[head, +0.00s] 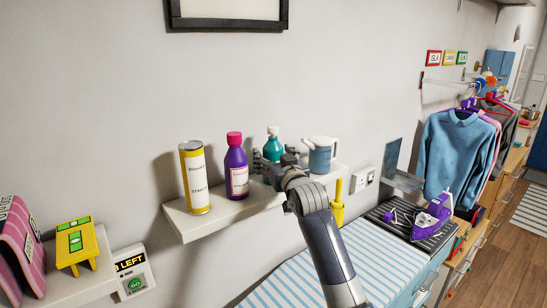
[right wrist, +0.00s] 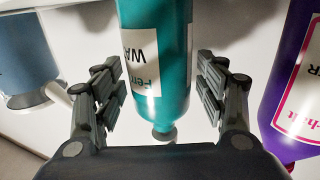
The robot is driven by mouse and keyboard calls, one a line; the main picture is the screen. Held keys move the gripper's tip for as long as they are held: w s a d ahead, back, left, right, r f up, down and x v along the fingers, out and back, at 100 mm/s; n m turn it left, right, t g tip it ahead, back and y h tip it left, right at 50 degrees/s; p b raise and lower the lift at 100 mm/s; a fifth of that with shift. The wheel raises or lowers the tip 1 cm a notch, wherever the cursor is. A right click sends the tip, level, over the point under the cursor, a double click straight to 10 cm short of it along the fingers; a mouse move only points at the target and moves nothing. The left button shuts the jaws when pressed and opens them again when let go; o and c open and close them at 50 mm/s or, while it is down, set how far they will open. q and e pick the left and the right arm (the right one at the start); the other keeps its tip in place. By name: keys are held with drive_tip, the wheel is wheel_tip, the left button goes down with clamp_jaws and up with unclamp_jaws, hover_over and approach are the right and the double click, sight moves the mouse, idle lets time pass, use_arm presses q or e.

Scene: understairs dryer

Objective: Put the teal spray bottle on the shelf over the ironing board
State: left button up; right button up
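The teal spray bottle (head: 273,146) stands upright over the white wall shelf (head: 190,226), between a purple bottle and a blue-grey jug. Its lower part is hidden behind my right gripper (head: 276,168) in the head view. In the right wrist view the teal bottle (right wrist: 160,65) appears upside down, between the two fingers of my right gripper (right wrist: 160,90). The fingers are open on either side of it, with narrow gaps showing. My left gripper is not in view. The striped ironing board (head: 345,262) lies below the shelf.
The purple bottle (head: 236,168) and a yellow-and-white can (head: 194,178) stand on the shelf to the left. The jug (head: 320,155) is close on the right. A purple iron (head: 432,215) rests at the board's far end. Clothes (head: 455,148) hang beyond it.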

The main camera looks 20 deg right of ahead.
drive_tip(key=shift+r, duration=0.1)
drive_tip(key=shift+s, duration=0.45)
drive_tip(key=s+b, duration=0.3)
drive_tip(key=s, duration=0.8)
drive_tip(key=shift+b, duration=0.4)
